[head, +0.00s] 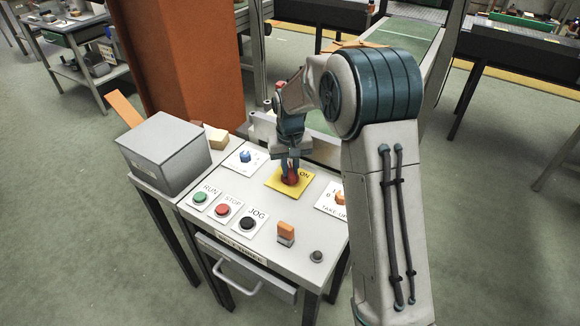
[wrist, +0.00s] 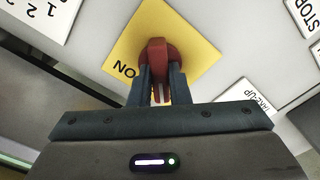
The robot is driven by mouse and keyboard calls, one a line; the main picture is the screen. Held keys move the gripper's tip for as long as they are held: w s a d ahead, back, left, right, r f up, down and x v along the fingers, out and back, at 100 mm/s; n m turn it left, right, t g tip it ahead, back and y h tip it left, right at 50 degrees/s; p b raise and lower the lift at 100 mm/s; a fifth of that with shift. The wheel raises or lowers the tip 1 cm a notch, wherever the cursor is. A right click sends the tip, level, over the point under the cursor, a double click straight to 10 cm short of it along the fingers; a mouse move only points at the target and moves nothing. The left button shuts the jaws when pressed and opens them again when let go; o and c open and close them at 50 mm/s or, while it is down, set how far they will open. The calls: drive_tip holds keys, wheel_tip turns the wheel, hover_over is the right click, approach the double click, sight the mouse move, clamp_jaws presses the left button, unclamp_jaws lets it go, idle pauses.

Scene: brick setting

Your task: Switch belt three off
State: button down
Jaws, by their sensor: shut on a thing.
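A red rotary switch (wrist: 157,48) sits on a yellow plate (wrist: 201,46) marked ON, on top of the control desk. In the head view the yellow plate (head: 274,181) lies near the middle of the desk, and the red switch (head: 291,179) shows partly behind my fingers. My gripper (wrist: 157,75) points down with its two fingers shut on the red handle. The desk's front label (head: 241,247) is too small to read surely.
Green RUN (head: 200,197), red STOP (head: 222,210) and black JOG (head: 247,223) buttons stand front left. A blue knob (head: 245,156) is behind, an orange TAKE-UP knob (head: 340,198) to the right, an orange rocker (head: 286,231) in front. A grey box (head: 165,150) stands at left.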

sight(290, 169)
drive_tip(key=shift+n, duration=0.3)
drive_tip(key=c, duration=1.4)
unclamp_jaws()
drive_tip(key=shift+o, duration=0.2)
drive_tip(key=shift+r, duration=0.1)
wheel_tip(290, 169, up, 14)
